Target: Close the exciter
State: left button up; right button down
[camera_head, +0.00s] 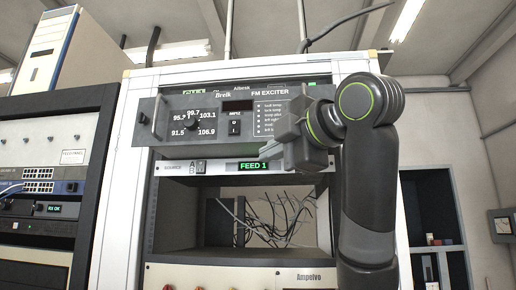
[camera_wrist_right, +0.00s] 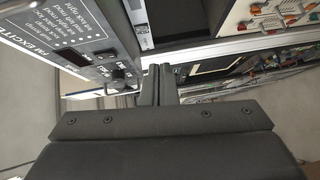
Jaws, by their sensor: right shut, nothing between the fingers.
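The exciter (camera_head: 215,117) is a dark grey panel marked FM EXCITER, with a dial, a small display and a handle at its left end. It stands out in front of the white rack frame, like a pulled-out drawer. My right gripper (camera_head: 292,150) is in front of the panel's right end and hides its right handle. In the right wrist view the shut, empty fingers (camera_wrist_right: 160,84) are beside the exciter's face (camera_wrist_right: 85,40), close to a dark knob-like part. I cannot tell whether they touch. My left gripper is not in view.
Below the exciter is a unit with a green FEED 1 display (camera_head: 253,166), then an open bay with loose cables (camera_head: 275,220). A black rack (camera_head: 50,160) stands at left. My right arm fills the space right of the bay.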

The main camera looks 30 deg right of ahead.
jog(key=s+r+n, duration=0.1)
jog(key=s+r, duration=0.4)
jog(key=s, duration=0.1)
jog(key=p, duration=0.8)
send_near(246, 141)
jog(key=w+a, duration=0.3)
jog(key=shift+w+d+f+t+y+p, duration=0.2)
jog(key=shift+w+d+p, duration=0.1)
jog(key=shift+w+p, duration=0.15)
jog(key=shift+w+d+f+t+y+p, duration=0.2)
jog(key=shift+w+d+p, duration=0.1)
jog(key=shift+w+p, duration=0.15)
jog(key=shift+w+d+p, duration=0.3)
jog(key=shift+d+p, duration=0.1)
jog(key=shift+d, duration=0.3)
jog(key=shift+w+f, duration=0.1)
jog(key=shift+w+a, duration=0.1)
jog(key=shift+a, duration=0.1)
